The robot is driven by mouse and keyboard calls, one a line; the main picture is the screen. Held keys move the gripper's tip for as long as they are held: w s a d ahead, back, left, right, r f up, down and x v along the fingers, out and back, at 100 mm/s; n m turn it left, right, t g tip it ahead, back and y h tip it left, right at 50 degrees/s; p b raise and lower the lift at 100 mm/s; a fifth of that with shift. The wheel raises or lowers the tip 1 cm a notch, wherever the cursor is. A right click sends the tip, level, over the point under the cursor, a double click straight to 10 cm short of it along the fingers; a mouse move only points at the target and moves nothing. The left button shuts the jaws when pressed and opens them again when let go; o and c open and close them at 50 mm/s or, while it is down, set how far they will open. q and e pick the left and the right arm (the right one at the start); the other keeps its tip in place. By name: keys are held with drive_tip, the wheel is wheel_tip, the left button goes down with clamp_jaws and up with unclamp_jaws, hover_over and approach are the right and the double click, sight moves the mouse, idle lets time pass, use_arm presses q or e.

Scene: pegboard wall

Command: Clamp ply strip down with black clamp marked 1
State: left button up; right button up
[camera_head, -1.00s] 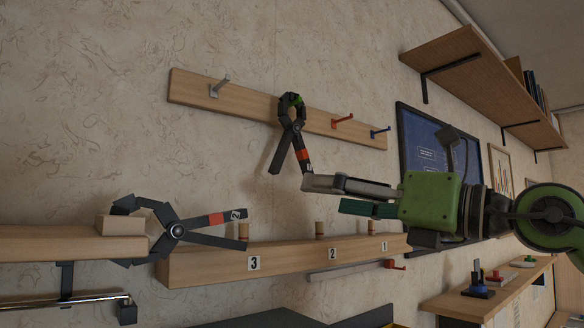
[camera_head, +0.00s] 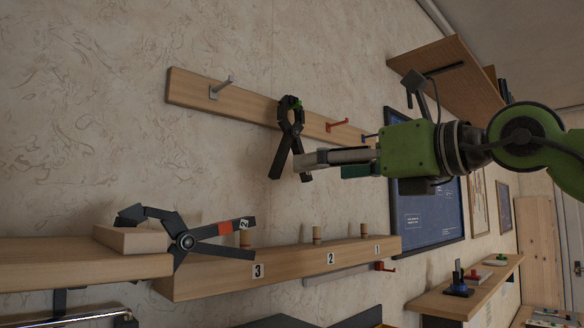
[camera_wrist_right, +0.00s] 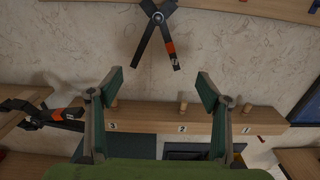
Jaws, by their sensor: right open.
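A black clamp with an orange band (camera_head: 290,135) hangs from a hook on the upper wooden rail, legs down. Its small label is not readable. It also shows in the wrist view (camera_wrist_right: 158,32). My right gripper (camera_head: 310,162) is open and empty; a finger overlaps the clamp's lower legs in the head view. In the wrist view, its fingers (camera_wrist_right: 160,88) are wide apart and the clamp's legs end above and between them. A pale wooden strip (camera_head: 130,239) lies on the board (camera_head: 60,265) at left. A second black clamp, marked 2 (camera_head: 190,240), has its jaws at this strip. My left gripper is out of view.
The upper rail (camera_head: 180,88) carries a grey hook (camera_head: 220,87), a red hook (camera_head: 337,125) and a blue hook. Below, a wooden beam (camera_head: 285,270) has pegs and labels 3, 2, 1. A shelf (camera_head: 440,70) and a framed blue poster (camera_head: 430,220) are at right.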

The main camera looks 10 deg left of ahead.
drive_tip(key=p+x, duration=0.2)
drive_tip(key=x, duration=0.6)
drive_tip(key=shift+s+a+p, duration=0.2)
drive_tip(key=shift+a+p, duration=0.15)
drive_tip(key=shift+a, duration=0.05)
drive_tip(key=shift+d, duration=0.1)
drive_tip(key=c, duration=2)
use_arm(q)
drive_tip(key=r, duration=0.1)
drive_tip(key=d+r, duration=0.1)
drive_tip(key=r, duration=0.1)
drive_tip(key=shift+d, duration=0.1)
use_arm(e)
clamp_jaws()
drive_tip(key=shift+r, duration=0.1)
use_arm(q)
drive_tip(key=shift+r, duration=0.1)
